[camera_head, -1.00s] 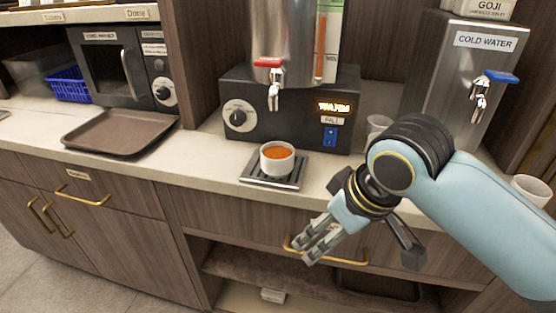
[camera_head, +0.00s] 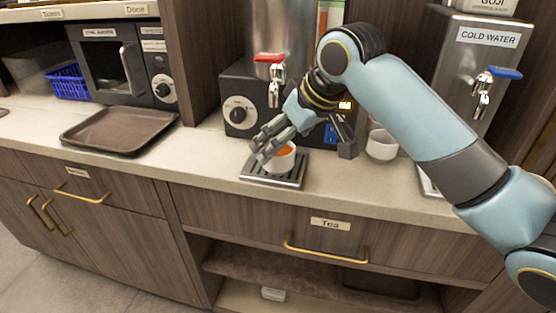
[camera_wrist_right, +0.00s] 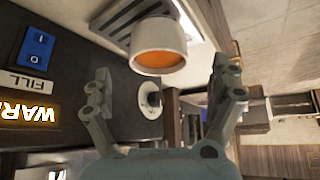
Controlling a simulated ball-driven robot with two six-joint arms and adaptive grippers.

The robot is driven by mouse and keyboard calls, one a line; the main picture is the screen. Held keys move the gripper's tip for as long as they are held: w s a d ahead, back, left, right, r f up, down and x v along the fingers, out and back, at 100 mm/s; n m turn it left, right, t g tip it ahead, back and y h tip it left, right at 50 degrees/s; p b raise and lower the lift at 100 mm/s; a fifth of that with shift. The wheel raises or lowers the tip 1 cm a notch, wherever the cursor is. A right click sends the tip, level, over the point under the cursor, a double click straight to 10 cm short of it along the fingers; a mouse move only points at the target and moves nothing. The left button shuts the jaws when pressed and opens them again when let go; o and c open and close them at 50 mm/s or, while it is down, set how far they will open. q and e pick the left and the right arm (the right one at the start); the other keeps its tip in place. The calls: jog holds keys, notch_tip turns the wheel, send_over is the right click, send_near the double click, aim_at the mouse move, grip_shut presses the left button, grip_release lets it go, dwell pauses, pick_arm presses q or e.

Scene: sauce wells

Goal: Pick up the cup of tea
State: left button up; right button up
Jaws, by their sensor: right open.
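The white cup of orange-brown tea (camera_head: 283,162) stands upright on the dark drip tray (camera_head: 262,179) below the red-handled tap. My right gripper (camera_head: 264,150) is just above and in front of the cup in the head view and partly hides it. In the right wrist view the cup (camera_wrist_right: 157,52) lies ahead, near the space between the open fingers of my right gripper (camera_wrist_right: 165,85). The fingers hold nothing. I cannot tell whether a finger touches the cup. My left gripper is not in view.
The tea dispenser (camera_head: 237,88) with its tap (camera_head: 272,88) stands close behind the cup. An empty white cup (camera_head: 381,146) is to the right, near the cold water dispenser (camera_head: 480,60). A brown tray (camera_head: 118,130) lies on the left. The counter between is clear.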

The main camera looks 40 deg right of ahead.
jog(key=x, duration=0.4)
jog(key=shift+f, duration=0.1)
jog(key=shift+d, duration=0.1)
jog(key=c, duration=1.4)
jog(key=shift+r, duration=0.2)
